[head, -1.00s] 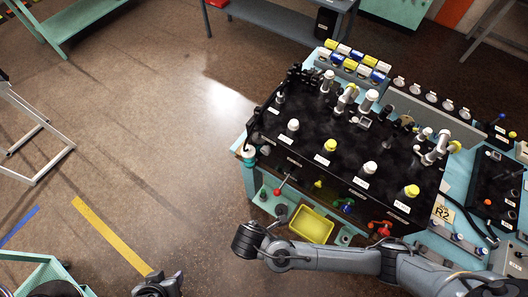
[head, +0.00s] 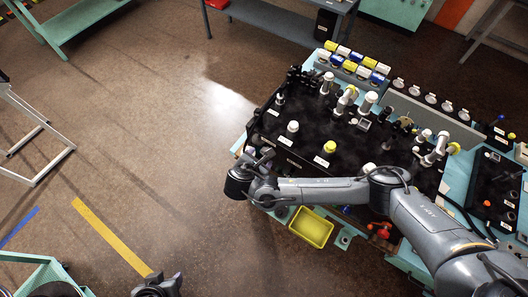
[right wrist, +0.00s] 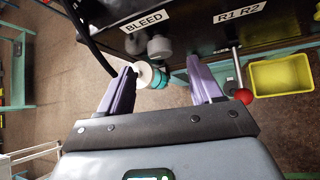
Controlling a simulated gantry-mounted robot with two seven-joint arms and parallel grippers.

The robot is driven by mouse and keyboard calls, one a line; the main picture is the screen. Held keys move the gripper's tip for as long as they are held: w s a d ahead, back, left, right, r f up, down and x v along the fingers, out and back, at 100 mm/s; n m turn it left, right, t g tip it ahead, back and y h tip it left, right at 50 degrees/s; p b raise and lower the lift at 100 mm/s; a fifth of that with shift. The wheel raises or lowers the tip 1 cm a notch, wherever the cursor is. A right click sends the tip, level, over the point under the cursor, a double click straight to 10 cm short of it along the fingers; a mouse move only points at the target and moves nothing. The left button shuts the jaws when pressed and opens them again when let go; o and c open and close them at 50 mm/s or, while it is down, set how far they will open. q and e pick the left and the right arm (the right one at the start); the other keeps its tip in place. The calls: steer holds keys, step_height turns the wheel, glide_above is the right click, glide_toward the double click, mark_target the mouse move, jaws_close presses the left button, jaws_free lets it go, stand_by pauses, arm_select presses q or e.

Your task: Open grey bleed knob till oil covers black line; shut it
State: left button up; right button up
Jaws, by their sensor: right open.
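In the right wrist view, two grey round knobs, a left one (right wrist: 133,45) and a right one (right wrist: 160,47), sit under the BLEED label (right wrist: 143,21) on the black panel edge. I cannot tell which is the bleed knob. Below them a white disc (right wrist: 145,76) with a teal part behind it shows between my fingers. My right gripper (right wrist: 165,84) is open and empty, its purple fingers either side of the disc, apparently not touching it. In the head view my right gripper (head: 263,156) is at the bench's left corner. My left gripper (head: 160,284) is at the bottom edge, partly cut off. No oil or black line is discernible.
A red-balled lever (right wrist: 243,96) stands just right of my right finger. A yellow tray (head: 311,229) lies beyond it. A black hose (right wrist: 95,55) hangs at the left.

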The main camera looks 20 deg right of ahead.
steer(key=p+x, duration=0.1)
steer(key=x, duration=0.5)
steer(key=shift+d+f, duration=0.15)
steer(key=shift+f, duration=0.05)
steer(key=shift+w, duration=0.1)
steer(key=c, duration=1.1)
steer(key=shift+o, duration=0.2)
